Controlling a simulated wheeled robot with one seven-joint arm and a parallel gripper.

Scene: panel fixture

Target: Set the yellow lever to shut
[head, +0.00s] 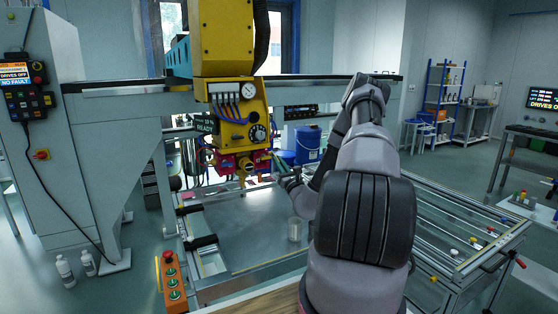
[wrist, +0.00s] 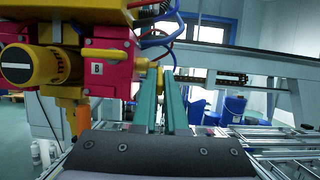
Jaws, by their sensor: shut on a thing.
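In the head view, my gripper (head: 277,171) is beside the red blocks under the yellow machine head, and the lever cannot be made out clearly there.
The red block (wrist: 108,70) and a yellow round knob with a white stripe (wrist: 20,66) are left of my fingers. Cables hang above. Blue buckets (head: 307,143) stand behind. A clear cylinder (head: 295,229) stands on the grey table (head: 250,235), which has much bare surface.

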